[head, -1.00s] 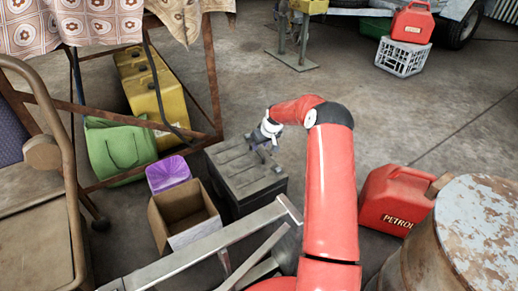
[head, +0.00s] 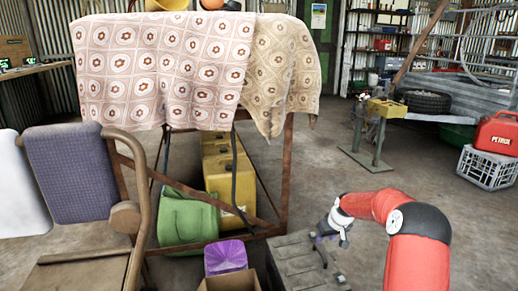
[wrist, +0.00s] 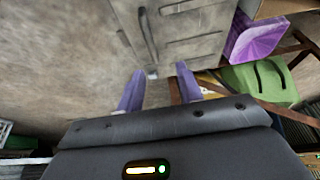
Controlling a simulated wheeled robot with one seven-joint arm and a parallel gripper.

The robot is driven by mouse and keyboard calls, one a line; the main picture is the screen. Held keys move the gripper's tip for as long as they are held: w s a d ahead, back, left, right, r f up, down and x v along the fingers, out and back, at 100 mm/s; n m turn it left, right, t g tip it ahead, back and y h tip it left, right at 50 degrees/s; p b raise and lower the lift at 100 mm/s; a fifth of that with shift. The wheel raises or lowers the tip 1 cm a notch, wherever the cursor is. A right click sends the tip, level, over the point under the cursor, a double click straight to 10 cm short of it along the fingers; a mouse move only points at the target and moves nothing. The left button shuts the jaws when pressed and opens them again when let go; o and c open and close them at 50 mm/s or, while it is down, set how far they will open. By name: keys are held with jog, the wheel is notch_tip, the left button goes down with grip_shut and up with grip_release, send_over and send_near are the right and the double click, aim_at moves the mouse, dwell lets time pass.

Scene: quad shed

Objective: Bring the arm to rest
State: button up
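My red arm (head: 416,245) is at the lower right of the head view, bent at its elbow. My gripper (head: 322,246) hangs from its end above a grey lidded box. In the wrist view my gripper (wrist: 157,82) shows two purple fingers standing apart, with nothing held between them. The grey box (wrist: 185,35) lies beyond the fingertips there. I cannot tell the exact gap between the fingers and the lid.
The grey box (head: 297,262) stands beside a purple bin (head: 226,257) and a cardboard box (head: 230,283). A cloth-covered table (head: 160,75) and a chair (head: 75,190) are at left. A red petrol can (head: 497,134) sits on a white crate (head: 487,168). Floor behind the arm is clear.

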jog(key=s+a+r+h, duration=0.1)
jog(key=s+a+r, duration=0.4)
jog(key=s+r, duration=0.5)
jog(key=s+a+r+h, duration=0.1)
jog(key=s+a+r, duration=0.3)
jog(key=s+r, duration=0.6)
jog(key=s+a+r+m, duration=0.1)
jog(key=s+a+r, duration=0.1)
jog(key=s, duration=0.9)
jog(key=s+a+r+m+t+p, duration=0.1)
jog(key=s+a+r, duration=0.1)
jog(key=s, duration=1)
jog(key=shift+s+r+y, duration=0.25)
jog(key=shift+r+y, duration=0.05)
jog(key=shift+r, duration=0.1)
jog(key=shift+a, duration=0.2)
